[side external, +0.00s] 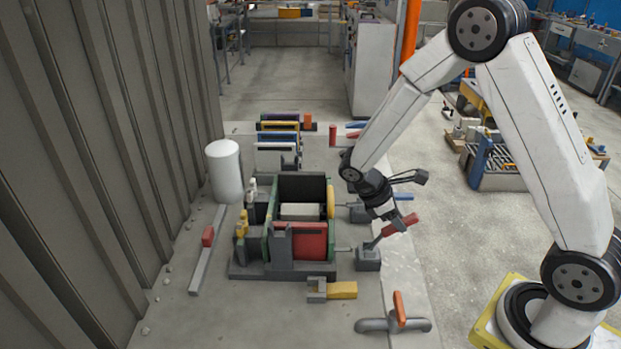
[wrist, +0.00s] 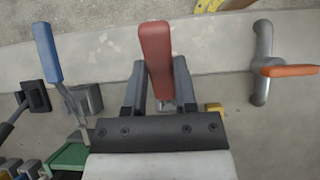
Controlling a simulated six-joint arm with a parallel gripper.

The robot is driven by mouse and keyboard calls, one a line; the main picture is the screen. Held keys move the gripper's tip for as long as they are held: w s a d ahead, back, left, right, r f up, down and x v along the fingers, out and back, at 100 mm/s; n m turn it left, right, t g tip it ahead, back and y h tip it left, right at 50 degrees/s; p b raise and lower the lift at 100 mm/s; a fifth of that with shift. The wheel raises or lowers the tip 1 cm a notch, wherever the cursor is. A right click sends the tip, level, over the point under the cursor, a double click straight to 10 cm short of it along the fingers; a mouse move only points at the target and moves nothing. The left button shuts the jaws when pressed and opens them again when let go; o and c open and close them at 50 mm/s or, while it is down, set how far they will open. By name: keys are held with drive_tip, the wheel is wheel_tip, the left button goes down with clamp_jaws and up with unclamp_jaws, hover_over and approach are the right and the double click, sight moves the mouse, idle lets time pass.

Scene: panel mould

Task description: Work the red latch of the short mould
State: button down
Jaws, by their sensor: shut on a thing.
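The red latch handle (side external: 399,224) slants up to the right from its dark grey base block (side external: 368,259), at the right side of the mould. In the wrist view the red handle (wrist: 156,58) stands upright between the two grey fingers. My gripper (side external: 388,219) is shut on the red handle (wrist: 157,82), with one finger on each side. The mould (side external: 300,242) shows a red front panel, green side plates and a dark open box behind. The latch base is mostly hidden behind my gripper in the wrist view.
A blue latch handle (wrist: 46,52) stands left of my gripper in the wrist view. A grey pipe with an orange handle (side external: 399,309) lies in front. A yellow block (side external: 342,290) sits before the mould. A white cylinder (side external: 224,170) stands by the left wall.

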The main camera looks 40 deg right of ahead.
sight(382, 231)
drive_tip(key=shift+w+a+r+g+h, duration=0.25)
drive_tip(key=shift+w+a+g+h, duration=0.25)
drive_tip(key=shift+w+g+h, duration=0.05)
drive_tip(key=shift+w+a+r+g+h, duration=0.25)
drive_tip(key=shift+w+a+g+h, duration=0.25)
drive_tip(key=shift+g+h, duration=0.05)
drive_tip(key=shift+w+a+r+g+h, duration=0.15)
drive_tip(key=shift+w+a+g+h, duration=1.1)
drive_tip(key=shift+g+h, duration=0.15)
drive_tip(key=shift+c, duration=2)
unclamp_jaws()
drive_tip(key=shift+w+a, duration=0.1)
drive_tip(key=v, duration=0.7)
drive_tip(key=shift+a, duration=0.2)
drive_tip(key=shift+w+r, duration=0.15)
